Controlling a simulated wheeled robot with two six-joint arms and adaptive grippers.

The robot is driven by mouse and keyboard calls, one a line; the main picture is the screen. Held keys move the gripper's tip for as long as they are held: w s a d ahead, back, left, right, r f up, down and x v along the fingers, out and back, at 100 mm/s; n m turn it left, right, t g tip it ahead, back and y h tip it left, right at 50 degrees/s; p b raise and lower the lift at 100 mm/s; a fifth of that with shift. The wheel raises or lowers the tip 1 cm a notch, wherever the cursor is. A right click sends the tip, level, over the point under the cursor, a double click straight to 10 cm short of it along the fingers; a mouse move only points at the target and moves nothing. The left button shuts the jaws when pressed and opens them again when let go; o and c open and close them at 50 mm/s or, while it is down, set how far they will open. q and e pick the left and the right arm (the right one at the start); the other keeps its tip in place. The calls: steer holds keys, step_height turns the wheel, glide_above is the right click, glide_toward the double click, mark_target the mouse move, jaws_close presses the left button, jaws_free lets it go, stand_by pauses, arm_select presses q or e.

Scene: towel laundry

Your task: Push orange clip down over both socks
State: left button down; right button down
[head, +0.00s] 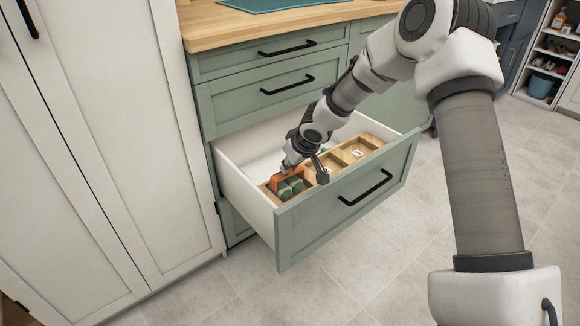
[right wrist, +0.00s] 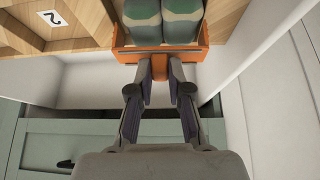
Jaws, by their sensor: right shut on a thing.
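The orange clip (head: 277,182) is in the near left part of the open drawer, at the left end of a wooden organizer. Two green rolled socks (head: 291,187) stand side by side against it. In the right wrist view the orange clip (right wrist: 203,42) runs across and around the lower part of the socks (right wrist: 163,18). My right gripper (head: 288,167) reaches down into the drawer; in the right wrist view its fingers (right wrist: 160,70) are closed on the clip's middle tab. How far down the clip sits on the socks is hard to tell. My left gripper is not in view.
The wooden organizer (head: 337,163) has several compartments, some with number labels. The green drawer front (head: 350,205) stands pulled out over the floor. White drawer walls (head: 241,196) lie close on the left. A countertop (head: 215,22) with a teal cloth is above.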

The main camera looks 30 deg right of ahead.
steer(key=shift+r, duration=0.75)
steer(key=shift+a+f, duration=0.1)
steer(key=shift+f, duration=0.15)
stand_by(0.5)
stand_by(0.4)
steer(key=shift+f+b, duration=0.3)
steer(key=shift+f, duration=0.05)
steer(key=shift+f, duration=0.15)
steer(key=shift+f+b, duration=0.6)
stand_by(0.4)
steer(key=shift+s+f+b, duration=0.2)
steer(key=shift+f+b, duration=0.65)
stand_by(0.8)
steer(key=c, duration=1)
jaws_free()
